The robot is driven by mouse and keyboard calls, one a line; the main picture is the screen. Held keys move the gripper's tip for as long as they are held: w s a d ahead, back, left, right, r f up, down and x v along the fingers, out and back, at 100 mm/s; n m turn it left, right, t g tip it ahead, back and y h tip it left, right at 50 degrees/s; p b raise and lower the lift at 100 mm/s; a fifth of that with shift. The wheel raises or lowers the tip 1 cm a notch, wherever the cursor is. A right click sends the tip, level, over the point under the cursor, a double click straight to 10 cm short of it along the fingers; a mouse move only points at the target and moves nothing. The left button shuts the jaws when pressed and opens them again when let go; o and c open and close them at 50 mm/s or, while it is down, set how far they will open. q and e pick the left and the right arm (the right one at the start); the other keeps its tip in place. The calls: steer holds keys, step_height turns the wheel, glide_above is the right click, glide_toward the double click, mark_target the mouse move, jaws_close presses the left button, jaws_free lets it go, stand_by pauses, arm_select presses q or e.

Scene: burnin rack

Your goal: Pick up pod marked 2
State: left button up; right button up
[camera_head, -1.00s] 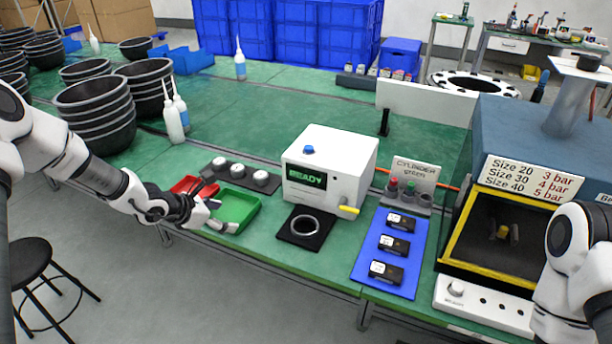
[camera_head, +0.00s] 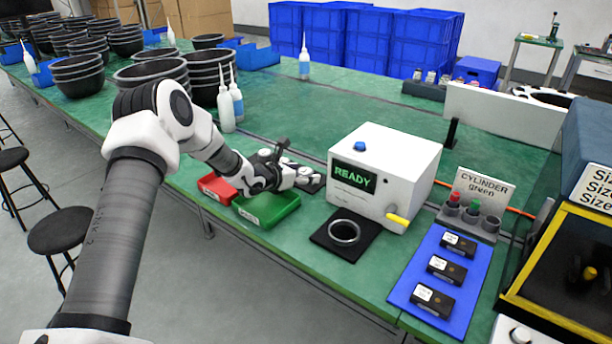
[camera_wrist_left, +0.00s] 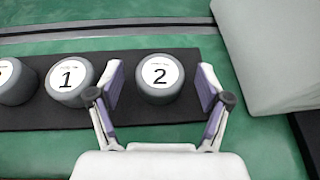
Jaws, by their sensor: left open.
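The pod marked 2 (camera_wrist_left: 159,78) is a grey round pod with a white top bearing a "2", standing on a dark mat (camera_wrist_left: 190,110). In the left wrist view my left gripper (camera_wrist_left: 160,90) is open, with one finger on each side of this pod; I cannot tell if they touch it. The pod marked 1 (camera_wrist_left: 70,80) stands just left of the left finger. A third pod (camera_wrist_left: 14,82) is partly cut off at the left edge. In the head view my left gripper (camera_head: 284,162) is over the pod row and hides part of it. My right gripper is not in view.
A white box reading READY (camera_head: 385,175) stands right of the pods, its grey side (camera_wrist_left: 270,50) close to the right finger. A green tray (camera_head: 266,210) and a red tray (camera_head: 217,188) lie in front. A ring on a black pad (camera_head: 344,231) is nearby.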

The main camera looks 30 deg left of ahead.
arm_select(q)
steer(key=shift+s, duration=0.1)
steer(key=shift+r, duration=0.1)
steer(key=shift+c, duration=1.4)
steer(key=c, duration=0.9)
